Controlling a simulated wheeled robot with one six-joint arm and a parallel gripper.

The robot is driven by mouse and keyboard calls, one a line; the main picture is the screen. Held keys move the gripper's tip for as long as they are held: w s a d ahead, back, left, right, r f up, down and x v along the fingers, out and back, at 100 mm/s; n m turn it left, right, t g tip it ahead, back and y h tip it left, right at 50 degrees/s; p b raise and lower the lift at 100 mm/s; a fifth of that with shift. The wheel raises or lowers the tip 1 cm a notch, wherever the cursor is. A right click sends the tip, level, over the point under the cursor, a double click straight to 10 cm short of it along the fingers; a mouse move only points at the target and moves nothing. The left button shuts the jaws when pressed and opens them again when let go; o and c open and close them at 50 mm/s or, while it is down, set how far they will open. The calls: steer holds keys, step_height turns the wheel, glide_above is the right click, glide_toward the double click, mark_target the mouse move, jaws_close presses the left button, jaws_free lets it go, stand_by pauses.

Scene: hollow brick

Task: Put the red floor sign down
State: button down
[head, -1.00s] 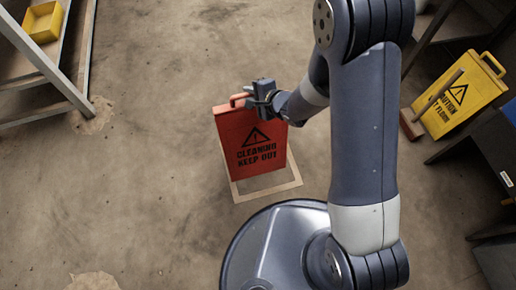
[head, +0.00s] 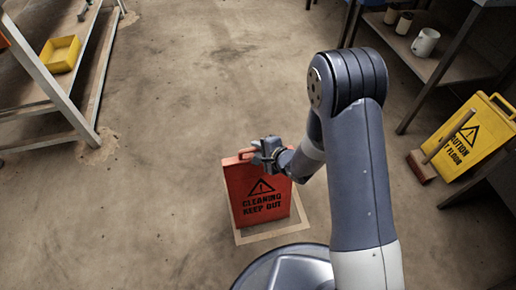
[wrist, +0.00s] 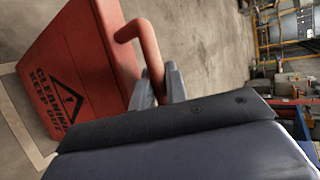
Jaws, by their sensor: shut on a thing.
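The red floor sign (head: 258,194) reads "CLEANING KEEP OUT" with a black triangle. It is upright in the head view, in front of my base, over a pale square outline (head: 291,224) on the floor. My gripper (head: 266,155) is at the sign's top edge, shut on its handle. In the wrist view the sign (wrist: 85,65) fills the upper left, and its red handle (wrist: 150,55) runs between the fingers (wrist: 160,88). I cannot tell whether the sign's bottom edge touches the floor.
A shelf (head: 440,65) with a white mug (head: 425,42) stands at upper right. A rack with a yellow bin (head: 61,53) is at upper left. The floor between is clear.

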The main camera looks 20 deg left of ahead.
steer(key=shift+f, duration=0.1)
steer(key=c, duration=1.4)
jaws_free()
steer(key=shift+r, duration=0.2)
steer(key=p+v, duration=0.3)
steer(key=v, duration=0.9)
steer(key=shift+f, duration=0.1)
